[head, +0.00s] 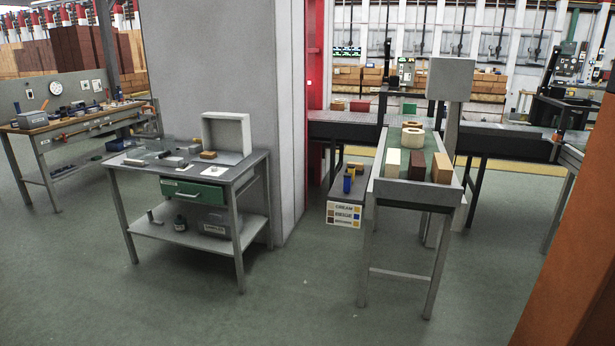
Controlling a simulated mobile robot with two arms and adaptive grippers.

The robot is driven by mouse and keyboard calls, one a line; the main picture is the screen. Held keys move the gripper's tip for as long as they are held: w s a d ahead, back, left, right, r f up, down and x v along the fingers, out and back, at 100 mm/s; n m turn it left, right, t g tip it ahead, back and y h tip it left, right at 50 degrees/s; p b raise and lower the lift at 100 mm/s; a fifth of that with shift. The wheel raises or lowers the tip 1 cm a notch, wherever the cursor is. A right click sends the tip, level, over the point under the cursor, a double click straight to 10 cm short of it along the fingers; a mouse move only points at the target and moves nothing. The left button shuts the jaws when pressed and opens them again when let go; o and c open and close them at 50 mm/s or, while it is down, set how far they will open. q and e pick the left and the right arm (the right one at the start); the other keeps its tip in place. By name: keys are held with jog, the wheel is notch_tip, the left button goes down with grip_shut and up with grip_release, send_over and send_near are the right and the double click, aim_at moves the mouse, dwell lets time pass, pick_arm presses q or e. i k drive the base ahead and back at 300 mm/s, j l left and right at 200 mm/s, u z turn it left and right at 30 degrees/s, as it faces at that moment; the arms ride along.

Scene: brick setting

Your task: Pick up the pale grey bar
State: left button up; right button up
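A small grey workbench (222,178) stands left of centre, in front of a grey pillar. On its top lie a grey block-like piece (175,161) and a flatter pale piece (135,162) near the front left. At this size I cannot tell for sure which of them is the pale grey bar. Neither of my grippers is in view.
The bench top also carries an open white box (227,134) and a tan block (208,154). Below are a green drawer (194,191) and a lower shelf. A narrow table (416,190) with blocks stands right. The green floor (300,290) in front is clear.

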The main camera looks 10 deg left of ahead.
aim_at(128, 160)
jog(key=i+u, duration=0.1)
jog(key=i, duration=0.35)
jog(key=i+l+u, duration=0.15)
jog(key=i, duration=0.3)
jog(key=i+l+u, duration=0.1)
jog(key=i, duration=0.3)
jog(key=i+l+u, duration=0.1)
jog(key=i, duration=0.35)
jog(key=i+j+u, duration=0.2)
jog(key=i+u, duration=0.15)
jog(key=i+j+u, duration=0.1)
jog(key=i+u, duration=0.6)
jog(key=i, duration=0.2)
jog(key=i+j+z, duration=0.1)
jog(key=i+j, duration=0.4)
jog(key=j, duration=0.25)
jog(key=i+j+z, duration=0.15)
jog(key=i+j, duration=0.3)
jog(key=j, duration=0.35)
jog(key=i+z, duration=0.1)
jog(key=z, duration=0.85)
